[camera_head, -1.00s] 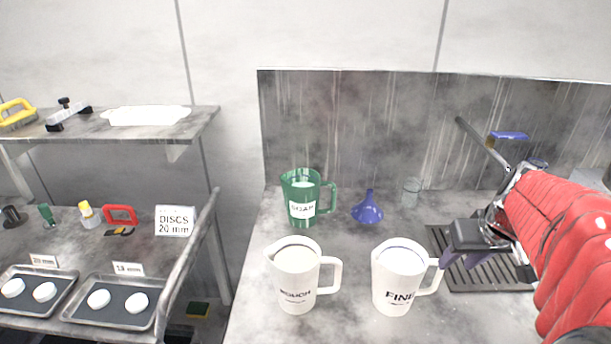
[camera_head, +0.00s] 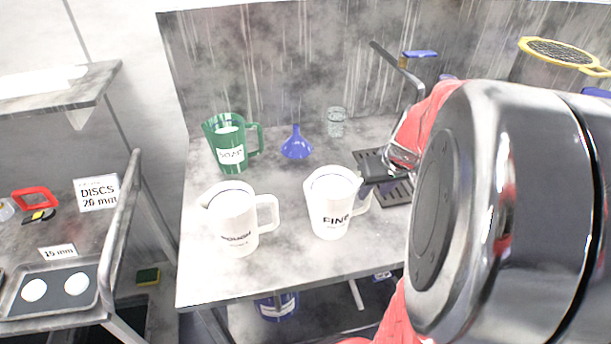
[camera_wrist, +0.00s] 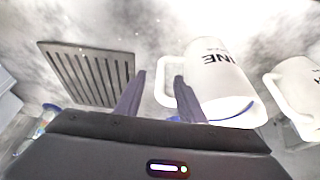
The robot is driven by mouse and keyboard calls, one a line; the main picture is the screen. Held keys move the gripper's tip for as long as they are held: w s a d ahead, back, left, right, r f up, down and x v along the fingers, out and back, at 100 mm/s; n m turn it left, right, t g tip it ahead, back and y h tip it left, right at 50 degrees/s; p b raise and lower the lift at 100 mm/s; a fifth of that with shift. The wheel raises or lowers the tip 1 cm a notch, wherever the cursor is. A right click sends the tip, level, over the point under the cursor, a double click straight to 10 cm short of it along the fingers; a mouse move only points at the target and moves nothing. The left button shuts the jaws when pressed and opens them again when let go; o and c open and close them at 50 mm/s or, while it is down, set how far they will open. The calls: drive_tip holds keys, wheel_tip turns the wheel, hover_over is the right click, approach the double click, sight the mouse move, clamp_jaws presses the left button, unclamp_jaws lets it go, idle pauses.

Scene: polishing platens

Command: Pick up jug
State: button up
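The white jug marked FINE (camera_head: 331,207) stands upright on the bench, its handle facing my gripper. It also shows in the wrist view (camera_wrist: 217,72). A white jug marked ROUGH (camera_head: 232,217) stands to its left, and a green jug marked SOAP (camera_head: 230,149) stands behind. My gripper (camera_wrist: 158,97) is open, its purple fingers apart. In the wrist view the FINE jug's handle shows between the fingers, the right finger overlapping the handle's opening. I cannot tell whether they touch. In the head view my arm hides part of the gripper.
A blue funnel (camera_head: 296,146) and a clear glass (camera_head: 336,122) stand behind the jugs. A slotted drain grille (camera_wrist: 88,75) lies beside the FINE jug. The bench's front left is clear. A shelf with a tray of white discs (camera_head: 52,290) stands left.

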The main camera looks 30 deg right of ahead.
sight(370, 196)
drive_tip(key=shift+x, duration=2.4)
drive_tip(key=shift+a, duration=0.1)
drive_tip(key=shift+c, duration=0.6)
clamp_jaws()
drive_tip(key=shift+r, duration=0.1)
